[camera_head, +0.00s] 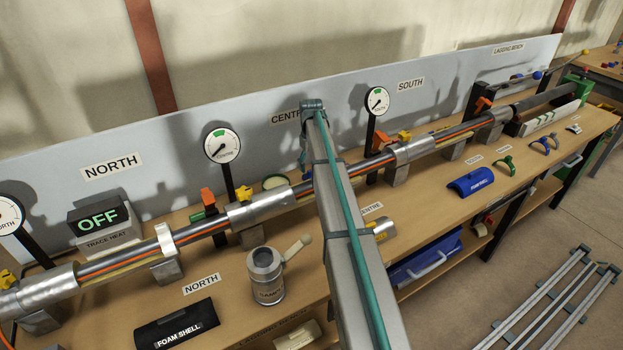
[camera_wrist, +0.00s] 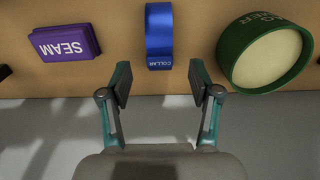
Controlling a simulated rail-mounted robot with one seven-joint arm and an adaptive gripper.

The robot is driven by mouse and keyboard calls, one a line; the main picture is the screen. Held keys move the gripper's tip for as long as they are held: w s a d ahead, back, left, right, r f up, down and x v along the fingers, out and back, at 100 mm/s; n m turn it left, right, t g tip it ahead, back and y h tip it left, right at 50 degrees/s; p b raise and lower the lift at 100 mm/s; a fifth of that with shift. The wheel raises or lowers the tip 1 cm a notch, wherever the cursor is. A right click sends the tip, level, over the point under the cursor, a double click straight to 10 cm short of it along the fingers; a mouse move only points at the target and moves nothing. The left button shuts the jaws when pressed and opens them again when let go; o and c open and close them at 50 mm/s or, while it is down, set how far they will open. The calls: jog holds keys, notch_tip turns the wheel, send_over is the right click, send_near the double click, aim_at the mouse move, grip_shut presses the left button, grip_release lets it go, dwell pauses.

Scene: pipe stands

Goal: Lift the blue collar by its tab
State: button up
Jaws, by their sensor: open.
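The blue collar (camera_wrist: 159,28) lies on the wooden bench top at the upper middle of the wrist view. Its near end is a tab with the word COLLAR (camera_wrist: 160,62). My gripper (camera_wrist: 160,84) is open and empty. Its two fingers point at the collar, one to each side of the tab's line, with their tips just short of it in the picture. I see no contact; the height gap cannot be told. In the head view my arm crosses the middle of the bench, and I cannot pick out this collar or the fingertips there.
A purple SEAM block (camera_wrist: 66,43) lies left of the collar, and a round green tin (camera_wrist: 232,60) stands close on its right. In the head view, the long pipe run (camera_head: 205,226) with its orange and yellow valves spans the bench. A grey can (camera_head: 267,280) stands in front.

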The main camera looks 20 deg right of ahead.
aim_at(311, 171)
jog(key=shift+s+f+p, duration=0.1)
jog(key=shift+f+p, duration=0.8)
jog(key=shift+f, duration=1.6)
grip_shut()
jog(key=shift+r, duration=0.1)
